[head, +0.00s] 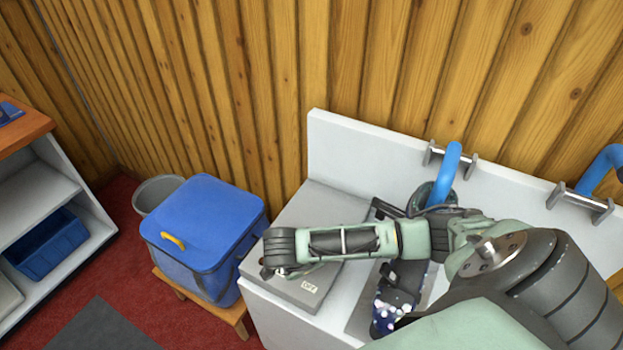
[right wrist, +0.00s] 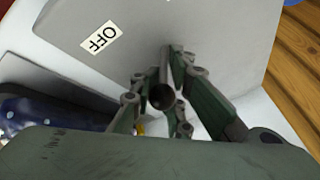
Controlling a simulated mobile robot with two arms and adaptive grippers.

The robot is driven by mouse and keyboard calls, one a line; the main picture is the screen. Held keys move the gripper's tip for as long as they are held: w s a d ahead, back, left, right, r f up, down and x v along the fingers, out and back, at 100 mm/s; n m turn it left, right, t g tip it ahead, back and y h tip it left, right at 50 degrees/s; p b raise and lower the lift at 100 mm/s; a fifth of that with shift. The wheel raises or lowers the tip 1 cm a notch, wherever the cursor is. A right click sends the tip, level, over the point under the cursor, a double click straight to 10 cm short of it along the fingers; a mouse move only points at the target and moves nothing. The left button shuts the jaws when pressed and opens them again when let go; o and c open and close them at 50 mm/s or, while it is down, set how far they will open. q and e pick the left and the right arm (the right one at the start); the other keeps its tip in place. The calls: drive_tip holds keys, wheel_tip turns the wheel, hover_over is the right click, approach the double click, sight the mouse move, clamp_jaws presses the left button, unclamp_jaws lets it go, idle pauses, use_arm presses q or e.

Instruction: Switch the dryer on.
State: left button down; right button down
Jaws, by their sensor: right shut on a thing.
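The dryer appears to be the grey box (head: 328,272) on the left end of the white bench. A white OFF label (head: 309,287) is on its face, and the label also shows in the right wrist view (right wrist: 100,37). My right gripper (head: 277,262) is over the box, left of the label in the head view. In the right wrist view my right gripper (right wrist: 165,75) is shut on a dark round-ended lever (right wrist: 162,96) at the grey face. The lever's base is hidden by the fingers. My left gripper is not in view.
A blue lidded box (head: 205,222) stands on a wooden stool left of the bench. Blue curved handles (head: 448,170) rise at the bench's back. A dark dotted item (head: 384,315) lies beneath my right arm. A shelf (head: 45,200) stands far left.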

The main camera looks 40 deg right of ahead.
drive_tip(key=shift+w+a+n+g+h+b, duration=0.2)
drive_tip(key=shift+g+b, duration=0.1)
drive_tip(key=shift+g, duration=0.3)
drive_tip(key=shift+w+a+n+g+h+b, duration=0.2)
drive_tip(key=shift+g+b, duration=0.05)
drive_tip(key=shift+g, duration=0.35)
drive_tip(key=c, duration=1.9)
unclamp_jaws()
drive_tip(key=shift+c, duration=0.2)
drive_tip(key=shift+o, duration=0.7)
drive_tip(key=shift+r, duration=0.1)
drive_tip(key=v, duration=1.2)
